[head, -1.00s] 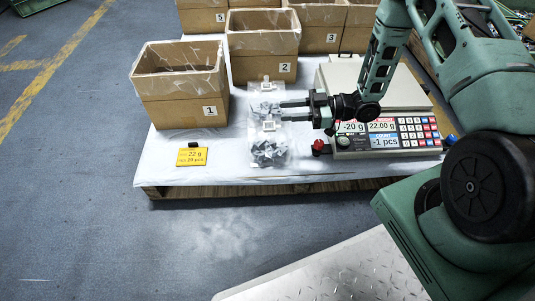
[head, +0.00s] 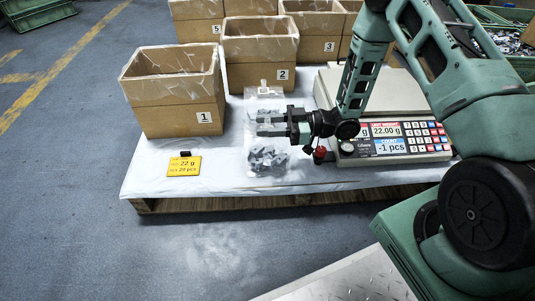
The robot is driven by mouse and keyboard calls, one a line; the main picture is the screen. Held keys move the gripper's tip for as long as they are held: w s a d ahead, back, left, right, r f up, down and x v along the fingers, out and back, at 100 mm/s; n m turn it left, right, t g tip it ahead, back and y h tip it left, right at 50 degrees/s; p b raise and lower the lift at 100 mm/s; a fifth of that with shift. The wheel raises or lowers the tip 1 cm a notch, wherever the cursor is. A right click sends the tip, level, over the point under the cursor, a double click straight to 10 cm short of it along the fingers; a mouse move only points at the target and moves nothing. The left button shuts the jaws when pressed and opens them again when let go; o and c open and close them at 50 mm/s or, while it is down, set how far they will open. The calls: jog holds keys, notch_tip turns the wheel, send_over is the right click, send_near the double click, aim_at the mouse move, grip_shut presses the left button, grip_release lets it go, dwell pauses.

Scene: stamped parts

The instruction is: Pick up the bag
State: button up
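A clear bag of grey metal parts (head: 266,158) lies on the white-covered pallet, just in front of my gripper. Behind the fingers, more clear bag plastic (head: 263,93) shows, with grey parts partly hidden; I cannot tell its full outline. My gripper (head: 259,124) points left across the bags. Its two dark fingers are spread apart with nothing seen between them but the view of the bags beneath. I cannot tell its exact height above them.
Open carton 1 (head: 178,122) stands left of the bags, carton 2 (head: 258,74) behind. A counting scale (head: 395,152) and a red-topped part (head: 319,155) are to the right. A yellow card (head: 184,166) lies left. The pallet's front strip is clear.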

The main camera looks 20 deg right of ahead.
grip_shut()
dwell(1.4)
